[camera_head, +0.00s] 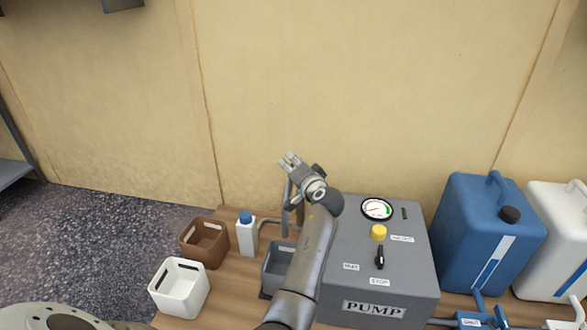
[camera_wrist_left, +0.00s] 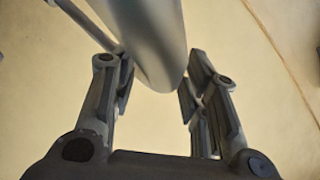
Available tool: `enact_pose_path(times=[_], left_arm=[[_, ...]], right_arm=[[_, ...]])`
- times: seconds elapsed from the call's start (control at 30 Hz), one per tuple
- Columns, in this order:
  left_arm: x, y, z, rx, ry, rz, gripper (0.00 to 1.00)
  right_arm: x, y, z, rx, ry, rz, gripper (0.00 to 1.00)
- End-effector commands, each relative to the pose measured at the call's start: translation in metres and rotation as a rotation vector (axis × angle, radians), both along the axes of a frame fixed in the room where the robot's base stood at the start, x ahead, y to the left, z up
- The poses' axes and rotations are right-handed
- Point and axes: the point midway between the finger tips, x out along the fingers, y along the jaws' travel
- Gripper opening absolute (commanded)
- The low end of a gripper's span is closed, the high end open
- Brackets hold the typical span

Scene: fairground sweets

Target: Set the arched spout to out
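The arched spout (camera_head: 286,207) is a thin grey pipe rising beside the grey pump box (camera_head: 345,240). In the head view my forearm and gripper hide part of it. My left gripper (camera_head: 289,160) is at the top of the pipe, with its fingers pointing up and to the left. In the left wrist view a thick grey tube (camera_wrist_left: 150,40), seemingly the spout, comes in from the top and ends between the fingertips (camera_wrist_left: 158,90). The fingers are spread on either side of it with gaps, and contact does not show. My right gripper is out of view.
The pump box carries a round gauge (camera_head: 377,209) and a yellow knob (camera_head: 378,232). A grey bin (camera_head: 275,266), a blue-capped white bottle (camera_head: 247,236), a brown bin (camera_head: 204,243) and a white bin (camera_head: 180,290) stand left. A blue canister (camera_head: 480,235) stands right.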

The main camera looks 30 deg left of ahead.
Motion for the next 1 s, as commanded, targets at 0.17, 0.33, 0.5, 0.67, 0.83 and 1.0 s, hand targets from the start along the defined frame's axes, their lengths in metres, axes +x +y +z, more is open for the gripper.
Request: enact_pose_path(times=[0.17, 0.33, 0.5, 0.67, 0.83, 1.0], left_arm=[[0.000, -0.001, -0.002, -0.002, 0.002, -0.002, 0.41], [0.000, -0.001, 0.010, -0.003, -0.001, -0.001, 0.41], [0.001, -0.001, 0.043, 0.000, -0.007, -0.001, 0.41], [0.001, 0.000, 0.079, 0.008, -0.014, -0.001, 0.41], [0.000, 0.000, 0.096, 0.004, -0.006, 0.000, 0.41], [0.000, 0.000, 0.101, 0.001, -0.001, 0.000, 0.41]], right_arm=[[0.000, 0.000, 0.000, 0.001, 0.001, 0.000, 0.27], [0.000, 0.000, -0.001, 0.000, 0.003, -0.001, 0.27], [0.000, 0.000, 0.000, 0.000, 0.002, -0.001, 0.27], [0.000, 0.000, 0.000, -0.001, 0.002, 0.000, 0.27], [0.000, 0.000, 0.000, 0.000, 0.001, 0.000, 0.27], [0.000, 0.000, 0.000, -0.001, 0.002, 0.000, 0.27]])
